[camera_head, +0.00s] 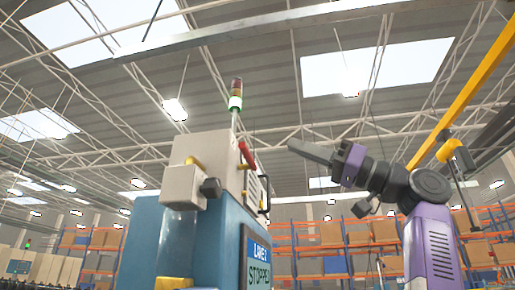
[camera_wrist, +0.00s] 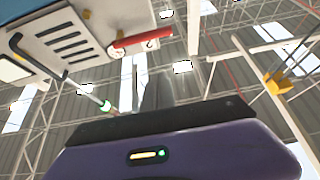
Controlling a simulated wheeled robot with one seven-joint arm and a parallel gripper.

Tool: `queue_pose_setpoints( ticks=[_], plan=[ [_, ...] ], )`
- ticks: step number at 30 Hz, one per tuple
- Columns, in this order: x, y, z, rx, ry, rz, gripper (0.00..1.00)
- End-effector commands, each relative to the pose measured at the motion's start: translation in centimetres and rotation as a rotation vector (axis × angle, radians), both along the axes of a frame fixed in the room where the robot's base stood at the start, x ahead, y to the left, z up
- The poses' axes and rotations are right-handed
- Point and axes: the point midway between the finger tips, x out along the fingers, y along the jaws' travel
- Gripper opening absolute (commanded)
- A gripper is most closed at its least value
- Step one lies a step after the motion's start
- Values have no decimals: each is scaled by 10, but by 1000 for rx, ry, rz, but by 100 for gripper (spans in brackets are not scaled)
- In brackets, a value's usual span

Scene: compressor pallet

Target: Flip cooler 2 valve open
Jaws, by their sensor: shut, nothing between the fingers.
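A red lever handle (camera_head: 246,155) stands on the right side of the beige box (camera_head: 184,186) atop the blue cabinet (camera_head: 211,240), tilted in the head view. It also shows in the wrist view (camera_wrist: 141,41), lying nearly level beside a vented light panel (camera_wrist: 75,32). I cannot read a label that marks it as cooler 2. My gripper (camera_head: 291,146) is to the right of the red lever and apart from it, pointing left with its fingers together and empty. In the wrist view its fingers (camera_wrist: 158,88) lie below and right of the lever.
A signal tower (camera_head: 236,95) with a lit green band rises behind the box. A dark knob (camera_head: 210,188) juts from the box, and a black bar handle (camera_head: 265,193) is on its right side. A screen (camera_head: 257,263) reads STOPPED. Air right of the cabinet is open.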

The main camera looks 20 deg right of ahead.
Motion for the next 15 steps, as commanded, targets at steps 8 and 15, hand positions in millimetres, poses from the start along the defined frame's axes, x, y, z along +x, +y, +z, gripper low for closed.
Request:
queue_pose_setpoints(
  ticks=[8, 15],
  plan=[
    [1, 0, 0, 1, -2, -3, 0],
    [10, 15, 13, 0, -2, 0, 0]
  ],
)
